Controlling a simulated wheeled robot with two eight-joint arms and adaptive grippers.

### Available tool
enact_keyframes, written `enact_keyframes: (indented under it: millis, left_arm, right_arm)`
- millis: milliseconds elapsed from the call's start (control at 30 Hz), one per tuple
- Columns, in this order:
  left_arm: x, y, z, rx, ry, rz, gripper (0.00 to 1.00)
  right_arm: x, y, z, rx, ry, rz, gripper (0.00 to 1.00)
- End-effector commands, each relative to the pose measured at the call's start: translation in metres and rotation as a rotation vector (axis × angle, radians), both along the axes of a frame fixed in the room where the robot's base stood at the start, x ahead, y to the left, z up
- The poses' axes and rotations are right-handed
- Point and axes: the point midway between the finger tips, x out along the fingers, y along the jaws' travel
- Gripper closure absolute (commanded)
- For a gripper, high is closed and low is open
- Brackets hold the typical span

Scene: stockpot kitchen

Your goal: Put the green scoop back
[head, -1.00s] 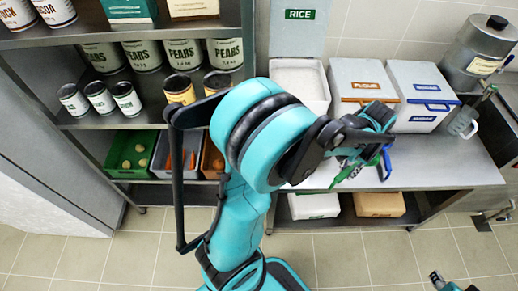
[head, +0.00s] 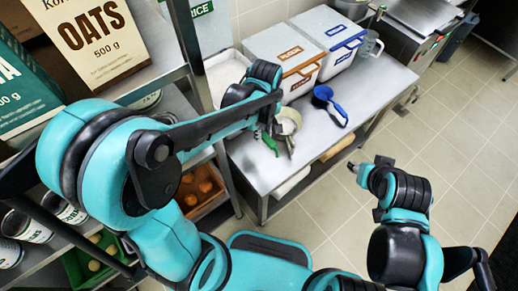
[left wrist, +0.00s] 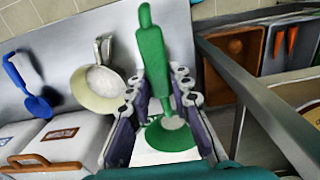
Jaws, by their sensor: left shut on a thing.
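The green scoop (left wrist: 150,62) is between the fingers of my left gripper (left wrist: 158,78) in the left wrist view, handle pointing up and round bowl near the palm. The left gripper is shut on it. In the head view the green handle (head: 270,144) shows beside my left gripper (head: 264,128), over the left part of the steel counter (head: 262,178). The white rice bin (head: 226,72) stands at the back left of the counter, partly hidden by my left arm. My right gripper (head: 369,168) is over the floor, away from the counter; its finger opening is unclear.
A cream scoop (head: 288,121) and a blue scoop (head: 328,103) lie on the counter. Two white lidded bins, with an orange label (head: 288,60) and a blue label (head: 330,38), stand behind. The can shelf (head: 175,78) is close on the left.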

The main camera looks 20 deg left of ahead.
Motion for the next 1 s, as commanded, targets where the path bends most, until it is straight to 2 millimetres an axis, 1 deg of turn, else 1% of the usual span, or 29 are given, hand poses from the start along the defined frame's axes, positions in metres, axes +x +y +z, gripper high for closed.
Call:
enact_keyframes:
  millis: [33,67,300,400,500,667,733,900,1000]
  left_arm:
    - [0.0,0.0,-0.012,0.0,0.0,0.007,1.0]
    - [0.0,0.0,-0.019,0.0,0.0,0.009,1.0]
    - [0.0,0.0,-0.088,0.0,0.0,0.007,1.0]
    - [0.0,0.0,-0.11,0.0,0.0,0.007,1.0]
    - [0.0,0.0,-0.123,0.0,0.0,0.007,1.0]
    - [0.0,0.0,-0.132,0.0,0.0,0.006,1.0]
    - [0.0,0.0,-0.139,0.0,0.0,0.006,1.0]
    - [0.0,0.0,-0.167,0.0,0.0,0.006,1.0]
    - [0.0,0.0,-0.175,0.0,0.0,0.006,1.0]
  right_arm:
    - [0.0,0.0,-0.006,0.0,0.0,0.0,0.6]
    - [0.0,0.0,-0.009,0.0,0.0,0.0,0.6]
    - [0.0,0.0,-0.035,0.0,0.0,0.0,0.6]
    - [0.0,0.0,-0.042,0.0,0.0,0.0,0.6]
    - [0.0,0.0,-0.047,0.0,0.0,0.0,0.6]
    - [0.0,0.0,-0.049,0.0,0.0,0.0,0.6]
    - [0.0,0.0,-0.052,0.0,0.0,0.0,0.6]
    - [0.0,0.0,-0.064,0.0,0.0,0.0,0.6]
    - [0.0,0.0,-0.066,0.0,0.0,0.0,0.6]
